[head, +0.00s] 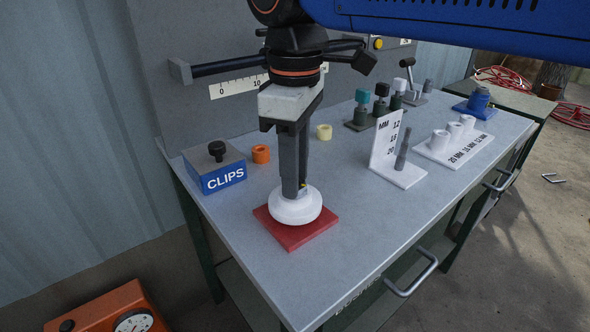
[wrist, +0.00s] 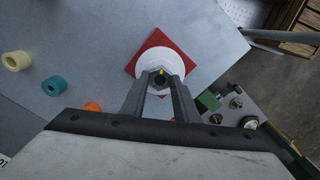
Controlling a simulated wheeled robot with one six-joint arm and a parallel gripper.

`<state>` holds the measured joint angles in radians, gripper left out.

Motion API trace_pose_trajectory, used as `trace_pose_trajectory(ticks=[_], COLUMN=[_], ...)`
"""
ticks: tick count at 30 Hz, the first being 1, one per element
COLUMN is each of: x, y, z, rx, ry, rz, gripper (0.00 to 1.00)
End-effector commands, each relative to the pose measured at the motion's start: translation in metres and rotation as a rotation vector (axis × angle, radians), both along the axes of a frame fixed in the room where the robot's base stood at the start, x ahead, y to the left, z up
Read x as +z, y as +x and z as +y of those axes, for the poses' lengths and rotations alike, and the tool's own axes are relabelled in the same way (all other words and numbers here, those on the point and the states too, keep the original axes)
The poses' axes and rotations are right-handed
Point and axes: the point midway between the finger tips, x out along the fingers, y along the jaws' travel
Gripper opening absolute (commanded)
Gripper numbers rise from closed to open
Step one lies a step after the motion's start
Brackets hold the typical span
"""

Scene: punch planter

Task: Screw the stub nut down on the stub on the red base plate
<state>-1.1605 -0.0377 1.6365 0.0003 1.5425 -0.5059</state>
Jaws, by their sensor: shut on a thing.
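The red base plate (head: 285,236) lies flat near the front left of the bench, and it also shows in the wrist view (wrist: 133,68). A white rounded body (head: 294,211) sits on it, seen as a white disc in the wrist view (wrist: 177,62). My gripper (head: 294,192) points straight down over this body. In the wrist view its fingers (wrist: 160,84) are shut on a small grey nut (wrist: 157,74) with a yellow mark, above the middle of the disc. The stub is hidden, and I cannot tell how far down the nut sits.
A blue CLIPS box (head: 224,176) with a black knob stands left of the plate. Orange (head: 261,153) and pale yellow (head: 324,132) rings lie behind. A white size gauge stand (head: 397,170) is to the right. The bench front beside the plate is clear.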

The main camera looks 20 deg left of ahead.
Motion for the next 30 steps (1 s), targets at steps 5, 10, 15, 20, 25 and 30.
trace_pose_trajectory(ticks=[5,10,15,20,25,30], x=[0.000,0.000,0.000,0.003,0.021,0.053], y=[0.000,0.000,0.000,0.000,0.000,0.000], z=[0.000,0.000,0.000,0.000,0.001,0.001], rx=[0.001,0.002,0.002,0.003,0.003,0.003], ry=[0.000,0.000,0.000,0.000,0.002,0.002], rz=[0.000,0.000,0.000,0.000,-0.001,-0.001], gripper=[0.47,0.49,0.49,0.49,0.49,0.49])
